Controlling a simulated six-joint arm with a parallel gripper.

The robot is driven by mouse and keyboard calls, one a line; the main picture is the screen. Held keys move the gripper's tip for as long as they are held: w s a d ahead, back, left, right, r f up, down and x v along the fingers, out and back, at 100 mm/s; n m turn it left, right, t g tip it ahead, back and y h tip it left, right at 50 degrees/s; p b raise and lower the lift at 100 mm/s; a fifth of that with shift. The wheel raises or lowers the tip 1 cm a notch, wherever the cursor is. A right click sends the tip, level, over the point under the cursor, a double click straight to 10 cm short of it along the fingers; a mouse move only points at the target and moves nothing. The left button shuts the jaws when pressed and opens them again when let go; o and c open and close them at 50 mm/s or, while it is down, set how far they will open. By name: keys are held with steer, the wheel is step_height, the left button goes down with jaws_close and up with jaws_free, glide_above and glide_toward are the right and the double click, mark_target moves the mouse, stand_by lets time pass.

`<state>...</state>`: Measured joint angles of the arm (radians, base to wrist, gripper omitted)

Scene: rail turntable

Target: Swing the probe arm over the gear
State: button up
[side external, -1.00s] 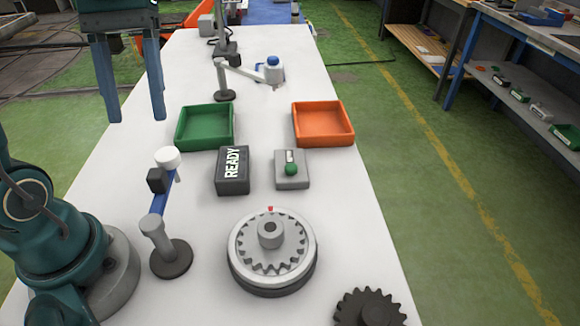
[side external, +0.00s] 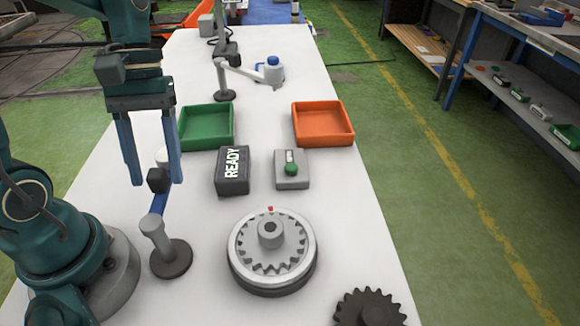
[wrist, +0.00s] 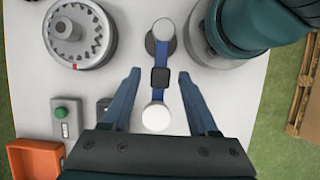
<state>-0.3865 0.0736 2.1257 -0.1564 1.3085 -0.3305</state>
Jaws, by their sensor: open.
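The probe arm (side external: 159,203) is a blue bar on a grey post with a dark round base (side external: 171,259). It carries a black block (side external: 157,180) and a white round head, which shows clearly in the wrist view (wrist: 156,117). The bar points away from the gear, toward the green tray. The gear (side external: 270,250) sits on a round turntable to the right of the post, with a red mark on its rim. My gripper (side external: 153,184) is open above the probe arm's head end. In the wrist view, its blue fingers (wrist: 160,103) stand apart on both sides of the bar, not visibly touching it.
A dark READY box (side external: 232,171) and a grey box with a green button (side external: 291,170) stand behind the gear. A green tray (side external: 207,146) and an orange tray (side external: 322,142) lie farther back. A dark loose gear (side external: 368,308) lies at the front right.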

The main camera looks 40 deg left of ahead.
jaws_close()
stand_by(1.5)
